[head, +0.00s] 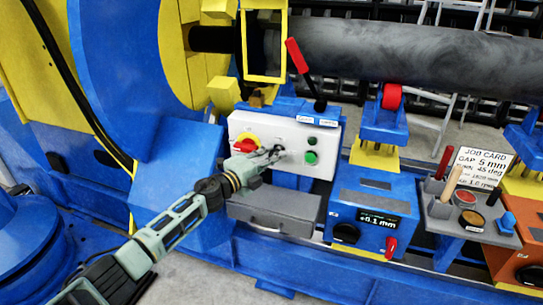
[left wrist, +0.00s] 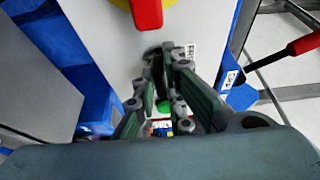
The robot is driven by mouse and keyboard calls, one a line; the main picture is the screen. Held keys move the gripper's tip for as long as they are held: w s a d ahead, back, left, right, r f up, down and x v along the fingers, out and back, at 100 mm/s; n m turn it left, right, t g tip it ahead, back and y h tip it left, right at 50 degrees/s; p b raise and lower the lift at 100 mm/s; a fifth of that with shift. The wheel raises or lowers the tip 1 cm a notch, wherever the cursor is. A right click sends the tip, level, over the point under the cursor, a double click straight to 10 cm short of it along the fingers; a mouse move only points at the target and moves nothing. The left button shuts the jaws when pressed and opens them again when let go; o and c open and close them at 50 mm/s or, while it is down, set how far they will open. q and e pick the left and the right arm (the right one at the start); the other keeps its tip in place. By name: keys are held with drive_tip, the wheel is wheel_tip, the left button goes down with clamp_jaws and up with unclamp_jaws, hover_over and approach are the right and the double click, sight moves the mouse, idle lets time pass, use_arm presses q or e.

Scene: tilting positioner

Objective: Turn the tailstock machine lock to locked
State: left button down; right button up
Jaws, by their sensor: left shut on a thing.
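A white control panel (head: 290,172) stands below the big dark pipe. It carries a red-and-yellow rotary switch (head: 245,144), a green button (head: 311,157) and a small dark selector. My left gripper (head: 272,153) is at the panel face, between the rotary switch and the green button. In the left wrist view its fingers (left wrist: 168,68) are closed around the black selector (left wrist: 154,68), mostly hidden by them. My right gripper is not in view.
A red-handled lever (head: 298,57) rises above the panel. A grey drawer box (head: 274,208) juts out below it. To the right are a blue unit with a "+0.1 mm" display (head: 379,218), a tool tray (head: 470,222) and a job card (head: 479,168).

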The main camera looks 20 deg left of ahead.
use_arm(q)
drive_tip(key=shift+f, duration=0.1)
drive_tip(key=c, duration=1.8)
unclamp_jaws()
drive_tip(key=v, duration=1.2)
